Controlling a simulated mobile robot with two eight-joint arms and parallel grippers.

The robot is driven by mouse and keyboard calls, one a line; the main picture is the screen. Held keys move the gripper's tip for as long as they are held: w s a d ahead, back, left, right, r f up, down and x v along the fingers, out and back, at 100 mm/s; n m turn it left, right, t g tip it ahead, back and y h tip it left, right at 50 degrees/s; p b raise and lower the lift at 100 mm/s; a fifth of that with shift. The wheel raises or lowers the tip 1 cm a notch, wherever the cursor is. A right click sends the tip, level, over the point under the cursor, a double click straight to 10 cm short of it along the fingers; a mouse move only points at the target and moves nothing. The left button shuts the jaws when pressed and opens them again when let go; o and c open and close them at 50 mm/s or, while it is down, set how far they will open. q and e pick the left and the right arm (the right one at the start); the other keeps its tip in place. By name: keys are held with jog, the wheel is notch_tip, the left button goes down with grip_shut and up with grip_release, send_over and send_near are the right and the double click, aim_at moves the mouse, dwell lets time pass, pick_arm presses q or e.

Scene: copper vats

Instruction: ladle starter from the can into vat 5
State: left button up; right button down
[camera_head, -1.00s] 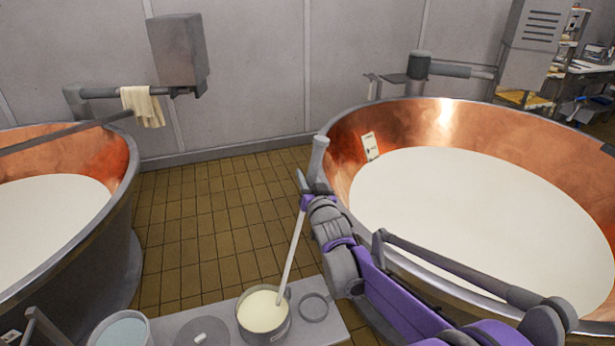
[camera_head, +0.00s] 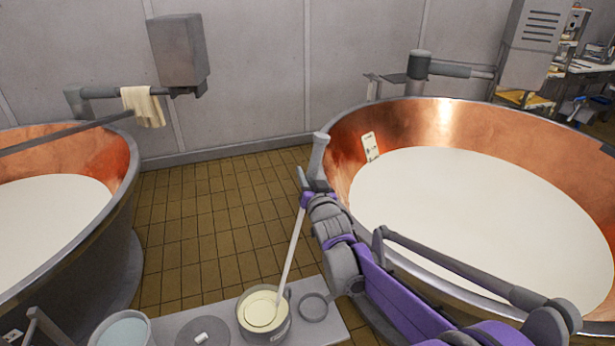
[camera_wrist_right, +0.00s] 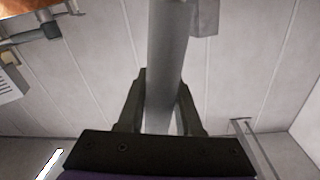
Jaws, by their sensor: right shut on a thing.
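My right gripper (camera_head: 309,190) is shut on the ladle's long pale handle (camera_head: 291,247), above the gap between the bench and the right vat. In the right wrist view the grey handle (camera_wrist_right: 165,70) stands between the two fingers. The handle runs down, tilted, into the can (camera_head: 264,316) of pale yellow starter. The ladle's round bowl (camera_head: 262,312) shows at the starter's surface, inside the can. A large copper vat (camera_head: 470,200) filled with white milk stands at the right, with a small white label (camera_head: 370,146) inside its wall; its number is too small to read. My left gripper is not visible.
Another copper vat (camera_head: 110,160) stands left. The tiled floor between the vats is clear.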

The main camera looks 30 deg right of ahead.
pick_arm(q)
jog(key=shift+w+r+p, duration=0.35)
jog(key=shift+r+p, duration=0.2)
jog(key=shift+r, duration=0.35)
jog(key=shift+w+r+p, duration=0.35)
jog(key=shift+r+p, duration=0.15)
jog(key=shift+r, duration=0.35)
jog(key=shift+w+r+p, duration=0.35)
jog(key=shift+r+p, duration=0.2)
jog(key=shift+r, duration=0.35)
pick_arm(e)
notch_tip(320, 180, up, 15)
